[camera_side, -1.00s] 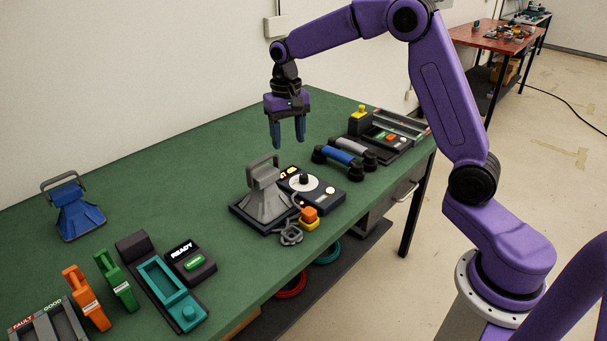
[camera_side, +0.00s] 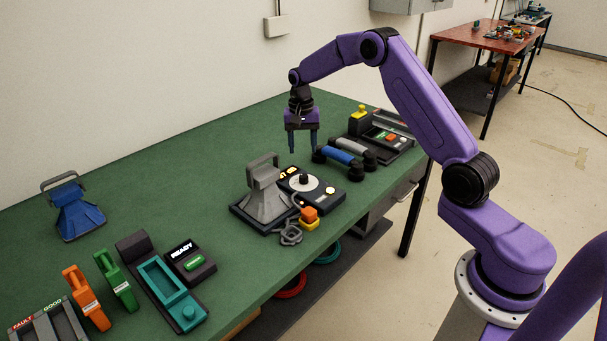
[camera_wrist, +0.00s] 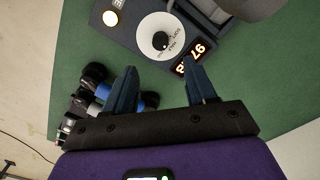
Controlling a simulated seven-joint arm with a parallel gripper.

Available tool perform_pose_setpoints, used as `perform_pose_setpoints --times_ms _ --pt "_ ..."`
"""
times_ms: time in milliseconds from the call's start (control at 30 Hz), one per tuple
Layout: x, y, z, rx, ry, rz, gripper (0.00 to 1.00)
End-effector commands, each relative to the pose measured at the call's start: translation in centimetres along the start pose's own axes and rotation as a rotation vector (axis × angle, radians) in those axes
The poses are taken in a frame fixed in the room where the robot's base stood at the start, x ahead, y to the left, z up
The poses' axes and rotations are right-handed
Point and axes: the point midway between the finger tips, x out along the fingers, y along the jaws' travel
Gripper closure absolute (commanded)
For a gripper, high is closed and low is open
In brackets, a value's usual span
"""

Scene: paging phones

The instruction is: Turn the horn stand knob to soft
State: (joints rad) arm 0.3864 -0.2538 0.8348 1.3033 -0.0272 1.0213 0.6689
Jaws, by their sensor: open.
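The horn stand is a dark base (camera_side: 331,201) with a grey horn (camera_side: 265,198) upright on its left part. On its right part a black knob (camera_side: 304,179) sits on a white dial; the wrist view shows the knob (camera_wrist: 160,40) with words printed around it, too small to read surely. A lit display (camera_wrist: 193,57) beside the dial shows digits. My gripper (camera_side: 303,147) is open and empty, above the table behind the stand. In the wrist view my gripper (camera_wrist: 160,84) has its fingers apart, with the knob beyond the tips, not between them.
Blue and grey dumbbell-like handsets (camera_side: 345,157) lie right of my gripper, near a dark console (camera_side: 390,134). Orange and yellow blocks (camera_side: 309,215) and a grey coiled cord (camera_side: 290,234) are in front of the stand. The green table (camera_side: 190,165) is clear at left behind the horn.

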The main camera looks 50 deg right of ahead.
Motion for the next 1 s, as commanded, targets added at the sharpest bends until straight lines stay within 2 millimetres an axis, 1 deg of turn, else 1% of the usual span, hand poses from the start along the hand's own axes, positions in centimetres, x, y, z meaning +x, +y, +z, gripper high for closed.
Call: perform_pose_setpoints --times_ms 33,300,500,600,700,1000 --pt "1.1 0.1 0.1 -0.001 -0.004 0.004 0.44" --pt "6.1 0.0 0.1 -0.002 -0.003 0.003 0.44" --pt "9.0 0.0 0.1 -0.001 -0.002 0.002 0.44" --pt "9.9 0.0 0.1 -0.002 -0.001 0.001 0.44" --pt "10.4 0.0 0.1 -0.002 0.000 0.000 0.44" --pt "10.6 0.0 0.1 -0.002 0.000 0.000 0.44"
